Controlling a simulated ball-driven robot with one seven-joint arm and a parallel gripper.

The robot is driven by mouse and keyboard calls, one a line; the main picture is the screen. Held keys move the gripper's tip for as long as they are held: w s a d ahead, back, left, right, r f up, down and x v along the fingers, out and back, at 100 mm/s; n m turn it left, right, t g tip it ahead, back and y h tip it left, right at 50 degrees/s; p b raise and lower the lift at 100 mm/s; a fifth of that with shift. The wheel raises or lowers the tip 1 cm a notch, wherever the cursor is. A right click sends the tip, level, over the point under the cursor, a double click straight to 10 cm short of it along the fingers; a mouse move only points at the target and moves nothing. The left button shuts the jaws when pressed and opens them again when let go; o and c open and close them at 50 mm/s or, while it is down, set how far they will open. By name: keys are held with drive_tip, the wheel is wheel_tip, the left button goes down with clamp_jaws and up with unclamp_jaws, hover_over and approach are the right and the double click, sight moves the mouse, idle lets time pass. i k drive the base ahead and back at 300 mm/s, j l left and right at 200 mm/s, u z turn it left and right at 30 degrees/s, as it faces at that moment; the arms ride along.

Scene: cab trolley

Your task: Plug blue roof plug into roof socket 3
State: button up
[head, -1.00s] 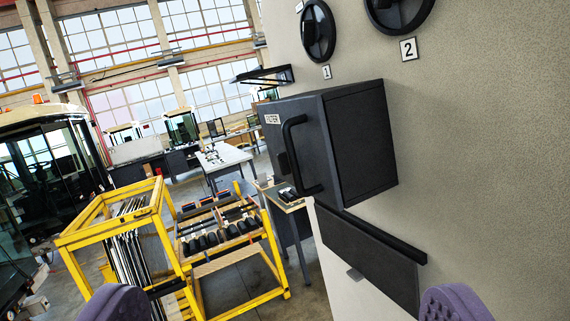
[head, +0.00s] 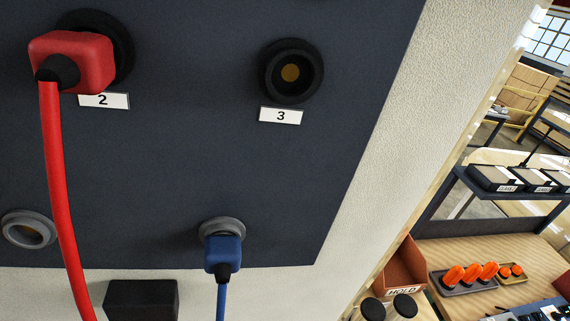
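Roof socket 3 (head: 290,72) is a round black socket with a brass-coloured centre, empty, on the dark panel, with a white "3" label (head: 281,116) below it. A blue plug (head: 223,254) with a blue cable hanging down sits at a grey-ringed socket (head: 222,226) near the panel's lower edge, below and left of socket 3. Whether it is fully seated I cannot tell. My gripper is out of view.
A red plug (head: 72,62) sits in socket 2, its red cable running down the left side of the panel (head: 190,150). An empty grey socket (head: 27,230) is at lower left. A black box (head: 142,299) is below. A bench with trays and a red bin (head: 400,272) stands at right.

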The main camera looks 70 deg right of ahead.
sight(223, 253)
drive_tip(key=z, duration=0.85)
drive_tip(key=k+l+u, duration=0.2)
drive_tip(key=k+l, duration=0.15)
